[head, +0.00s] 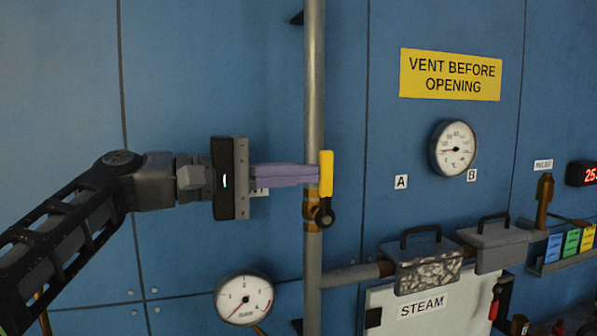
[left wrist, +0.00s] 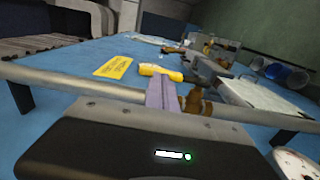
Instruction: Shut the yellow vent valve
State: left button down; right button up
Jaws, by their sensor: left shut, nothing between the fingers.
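The yellow vent valve handle (head: 326,173) stands upright, in line with the vertical grey pipe (head: 314,80). Its brass valve body (head: 310,207) and dark pivot sit at the handle's lower end. My left gripper (head: 316,174) comes in from the left with its purple fingers shut and empty. The fingertips are at the handle's left side, touching or very close; I cannot tell which. In the left wrist view the yellow handle (left wrist: 160,71) lies just beyond the shut fingertips (left wrist: 160,82), and the brass body (left wrist: 196,102) is beside the fingers. My right gripper is not in view.
A yellow sign reading "VENT BEFORE OPENING" (head: 450,75) and a temperature gauge (head: 453,148) are on the blue wall at right. A pressure gauge (head: 244,298) is below the gripper. Two lidded boxes with handles (head: 423,262) are at lower right.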

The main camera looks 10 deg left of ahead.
aim_at(332, 165)
pick_arm(q)
jog(key=shift+g+y, duration=0.4)
jog(key=shift+y, duration=0.1)
jog(key=shift+w+d+r+p, duration=0.15)
jog(key=shift+w+d+p, duration=0.45)
jog(key=shift+d, duration=0.3)
jog(key=shift+w+d+r+p, duration=0.1)
jog(key=shift+w+d+p, duration=0.35)
jog(key=shift+d+p, duration=0.35)
jog(key=shift+w+d+r+p, duration=0.15)
jog(key=shift+w+d+p, duration=0.45)
jog(key=shift+d, duration=0.35)
jog(key=shift+w+d+f+b, duration=0.2)
jog(key=shift+w+d+f, duration=0.2)
jog(key=shift+d, duration=0.25)
jog(key=shift+w+d+f+b, duration=0.2)
jog(key=shift+w+d+f, duration=0.2)
jog(key=shift+d, duration=0.2)
